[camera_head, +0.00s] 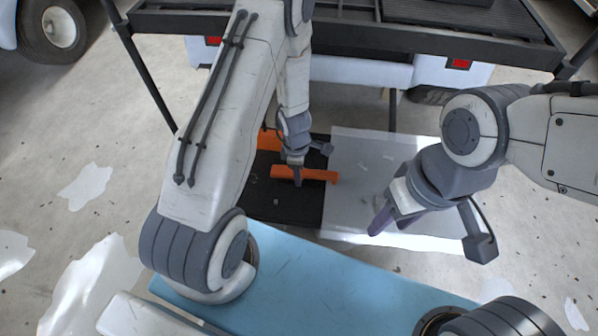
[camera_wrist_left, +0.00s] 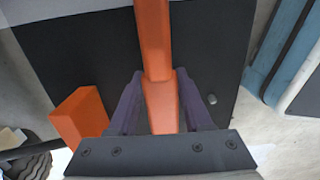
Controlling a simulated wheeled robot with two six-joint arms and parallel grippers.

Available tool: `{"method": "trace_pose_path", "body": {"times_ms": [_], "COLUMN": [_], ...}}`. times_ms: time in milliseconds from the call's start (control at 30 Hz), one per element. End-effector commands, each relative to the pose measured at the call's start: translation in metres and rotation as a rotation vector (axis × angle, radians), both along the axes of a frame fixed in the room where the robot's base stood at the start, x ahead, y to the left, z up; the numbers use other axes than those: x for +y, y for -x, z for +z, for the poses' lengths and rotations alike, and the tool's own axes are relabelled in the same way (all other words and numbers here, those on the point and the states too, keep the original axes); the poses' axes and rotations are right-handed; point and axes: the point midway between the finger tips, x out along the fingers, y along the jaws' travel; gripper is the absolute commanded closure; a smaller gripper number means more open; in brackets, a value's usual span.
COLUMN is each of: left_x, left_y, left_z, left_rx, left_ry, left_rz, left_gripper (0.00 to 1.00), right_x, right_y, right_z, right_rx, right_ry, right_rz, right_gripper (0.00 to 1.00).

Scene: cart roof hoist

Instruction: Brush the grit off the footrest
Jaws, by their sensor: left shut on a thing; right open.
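The footrest (camera_head: 298,213) is a flat black plate low in the middle of the head view; it also fills much of the left wrist view (camera_wrist_left: 75,60). My left gripper (camera_head: 297,178) is over it, shut on an orange bar-like tool (camera_head: 318,174), seemingly the brush. In the left wrist view the brush (camera_wrist_left: 158,45) runs between the fingers; its bristles are not visible. A small grey bit of grit (camera_wrist_left: 212,99) lies on the plate to its right. My right gripper (camera_head: 388,212) is open and empty, over the pale panel's right part.
An orange block (camera_wrist_left: 80,117) is at the plate's edge, partly hidden in the head view. A pale grey panel (camera_head: 350,165) adjoins the plate on the right. The dark rack and white vehicle rear (camera_head: 345,70) stand behind. Concrete floor (camera_head: 90,130) is open at left.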

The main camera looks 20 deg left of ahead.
Motion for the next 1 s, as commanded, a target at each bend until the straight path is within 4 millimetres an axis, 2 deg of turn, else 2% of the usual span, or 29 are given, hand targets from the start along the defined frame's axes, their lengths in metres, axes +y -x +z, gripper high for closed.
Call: {"method": "trace_pose_path", "body": {"times_ms": [833,1000], "left_x": [0.000,0.008], "left_y": [0.000,0.001], "left_z": [-0.016,-0.016], "left_rx": [0.000,-0.001], "left_ry": [0.000,0.000], "left_rz": [0.000,0.003], "left_gripper": [0.95,0.95], "right_x": [0.000,0.000], "right_y": [0.000,0.000], "right_z": [-0.015,-0.018], "right_rx": [0.000,0.000], "right_ry": [0.000,0.000], "right_rz": [0.000,0.000], "right_gripper": [0.50,0.50]}}
